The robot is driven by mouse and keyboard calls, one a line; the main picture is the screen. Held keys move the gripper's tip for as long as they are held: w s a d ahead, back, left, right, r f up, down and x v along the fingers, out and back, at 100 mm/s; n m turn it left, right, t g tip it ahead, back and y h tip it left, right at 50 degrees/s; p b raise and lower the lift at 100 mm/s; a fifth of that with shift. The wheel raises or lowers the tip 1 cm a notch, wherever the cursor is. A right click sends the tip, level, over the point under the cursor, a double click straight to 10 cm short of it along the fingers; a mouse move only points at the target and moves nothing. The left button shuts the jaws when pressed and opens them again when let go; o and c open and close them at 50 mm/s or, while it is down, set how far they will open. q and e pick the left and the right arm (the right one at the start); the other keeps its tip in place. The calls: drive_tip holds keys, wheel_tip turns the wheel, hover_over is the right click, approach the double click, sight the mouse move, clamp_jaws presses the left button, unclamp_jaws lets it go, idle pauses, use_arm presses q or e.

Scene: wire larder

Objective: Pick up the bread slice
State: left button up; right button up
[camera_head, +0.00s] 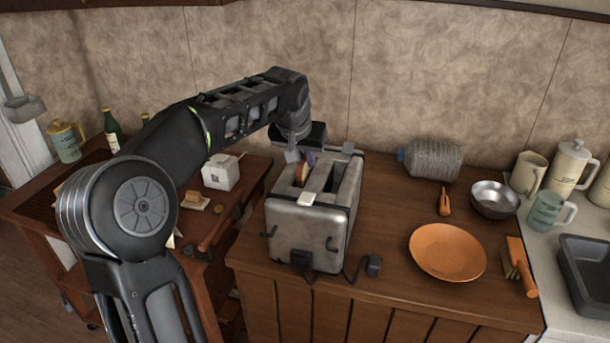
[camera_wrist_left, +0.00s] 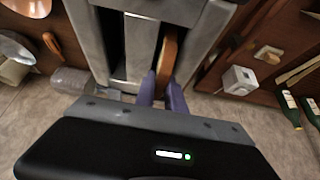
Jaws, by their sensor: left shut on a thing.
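A bread slice (camera_head: 302,175) stands on edge in the left slot of the metal toaster (camera_head: 308,229) in the head view. In the left wrist view the brown edge of the bread slice (camera_wrist_left: 168,58) shows inside a slot of the toaster (camera_wrist_left: 90,30). My left gripper (camera_head: 304,160) is over the toaster, its purple fingers shut on the top of the slice; they also show in the wrist view (camera_wrist_left: 162,88). The lower part of the slice is hidden in the slot. The other slot looks empty. My right gripper is not in view.
An orange plate (camera_head: 447,252), a metal bowl (camera_head: 494,199) and a plastic bottle (camera_head: 433,159) lie right of the toaster. A white box (camera_head: 221,172) stands on the lower table at left. The wall is close behind the toaster.

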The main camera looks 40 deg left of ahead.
use_arm(q)
clamp_jaws()
wheel_tip(320, 180, up, 10)
idle(0.6)
idle(0.5)
